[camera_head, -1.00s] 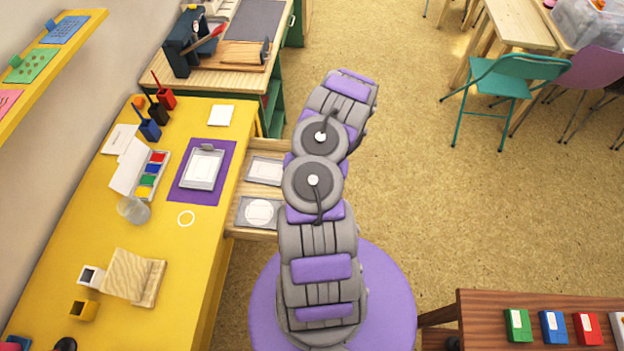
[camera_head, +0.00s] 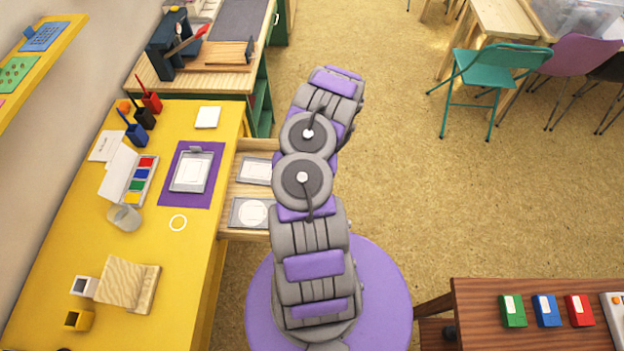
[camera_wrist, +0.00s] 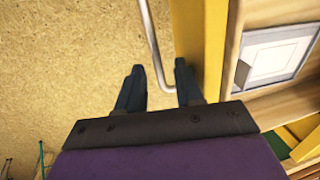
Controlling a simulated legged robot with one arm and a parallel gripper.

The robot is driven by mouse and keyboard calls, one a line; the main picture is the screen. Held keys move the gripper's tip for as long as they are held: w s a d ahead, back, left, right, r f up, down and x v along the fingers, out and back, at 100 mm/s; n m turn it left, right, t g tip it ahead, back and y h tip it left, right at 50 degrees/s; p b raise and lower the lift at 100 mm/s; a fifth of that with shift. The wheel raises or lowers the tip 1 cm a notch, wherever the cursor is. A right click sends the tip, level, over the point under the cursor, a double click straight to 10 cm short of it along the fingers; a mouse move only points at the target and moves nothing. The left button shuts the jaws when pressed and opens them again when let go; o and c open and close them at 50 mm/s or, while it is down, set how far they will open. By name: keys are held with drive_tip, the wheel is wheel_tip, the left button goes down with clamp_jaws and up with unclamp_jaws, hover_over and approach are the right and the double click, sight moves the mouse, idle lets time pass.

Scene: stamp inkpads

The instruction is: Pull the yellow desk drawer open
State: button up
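The yellow desk (camera_head: 190,270) stands at the left in the head view. Its wooden drawer (camera_head: 246,190) sticks out from the desk's right side, partly open, with two grey-and-white flat items inside. My arm hides its front and my gripper there. In the wrist view, the yellow drawer front (camera_wrist: 213,45) runs down the picture with a grey bar handle (camera_wrist: 151,35) on its left. My gripper (camera_wrist: 158,77) is open, with its fingers on either side of the handle's lower end. I cannot tell whether they touch it. One flat item (camera_wrist: 272,60) shows inside the drawer.
A brown table (camera_head: 480,305) with coloured boxes stands at the lower right. A teal chair (camera_head: 487,70) is at the upper right. A wooden-topped workbench (camera_head: 200,80) stands beyond the desk. The floor (camera_head: 410,180) right of my arm is clear.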

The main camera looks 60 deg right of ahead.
wheel_tip(320, 180, up, 17)
drive_tip(key=s+d+p, duration=0.1)
drive_tip(key=s+p, duration=0.2)
drive_tip(key=shift+d, duration=0.15)
drive_tip(key=shift+f, duration=0.1)
drive_tip(key=shift+w, duration=0.1)
idle(0.4)
